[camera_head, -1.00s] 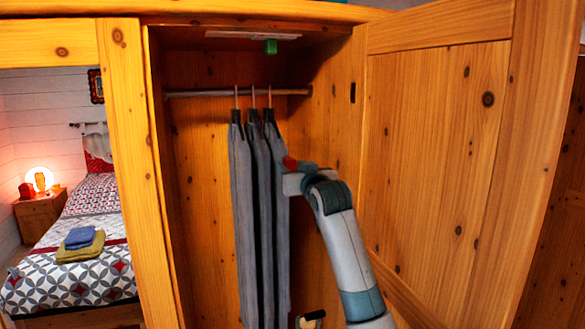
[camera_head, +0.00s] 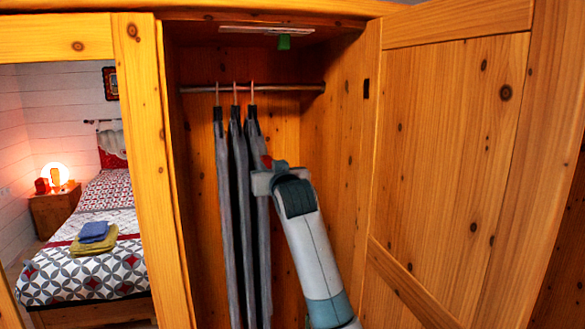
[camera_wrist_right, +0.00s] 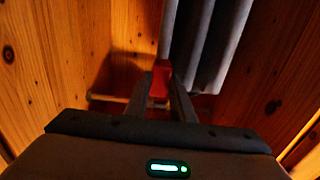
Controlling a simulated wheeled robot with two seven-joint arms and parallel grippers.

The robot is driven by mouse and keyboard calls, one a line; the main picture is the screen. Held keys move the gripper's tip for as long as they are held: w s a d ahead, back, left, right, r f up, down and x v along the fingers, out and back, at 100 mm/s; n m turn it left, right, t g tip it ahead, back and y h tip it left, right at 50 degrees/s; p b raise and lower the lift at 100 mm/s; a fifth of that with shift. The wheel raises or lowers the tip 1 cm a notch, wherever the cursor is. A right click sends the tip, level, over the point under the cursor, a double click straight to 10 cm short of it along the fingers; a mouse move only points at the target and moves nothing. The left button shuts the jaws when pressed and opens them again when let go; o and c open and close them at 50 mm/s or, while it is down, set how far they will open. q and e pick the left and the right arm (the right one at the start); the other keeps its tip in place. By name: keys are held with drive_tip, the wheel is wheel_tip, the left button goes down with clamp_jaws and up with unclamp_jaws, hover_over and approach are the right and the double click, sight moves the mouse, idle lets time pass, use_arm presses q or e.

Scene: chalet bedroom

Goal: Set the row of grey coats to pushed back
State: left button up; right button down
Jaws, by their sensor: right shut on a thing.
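The row of grey coats (camera_head: 243,200) hangs from a rail (camera_head: 290,88) inside the open wooden wardrobe, left of the middle of the compartment. My right gripper (camera_head: 264,168) is at the right side of the rightmost coat. A red piece beside that coat sits at the fingertips. In the right wrist view, the gripper (camera_wrist_right: 161,88) is closed around the red piece (camera_wrist_right: 160,78), with the coats (camera_wrist_right: 207,40) just beyond. The fingertips are partly hidden in the head view. My left gripper is out of view.
The open wardrobe door (camera_head: 450,140) stands at the right of my right arm. The wardrobe's left post (camera_head: 147,160) is near the coats. Bare rail shows right of the coats. A bed (camera_head: 95,270) is at left.

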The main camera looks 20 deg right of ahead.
sight(241, 164)
drive_tip(key=a, duration=0.6)
drive_tip(key=shift+s+a+b, duration=0.1)
drive_tip(key=shift+a+b, duration=0.15)
drive_tip(key=shift+b, duration=0.05)
drive_tip(key=shift+d, duration=0.1)
drive_tip(key=c, duration=1.9)
unclamp_jaws()
drive_tip(key=o, duration=0.4)
drive_tip(key=shift+a, duration=0.3)
drive_tip(key=shift+d, duration=0.1)
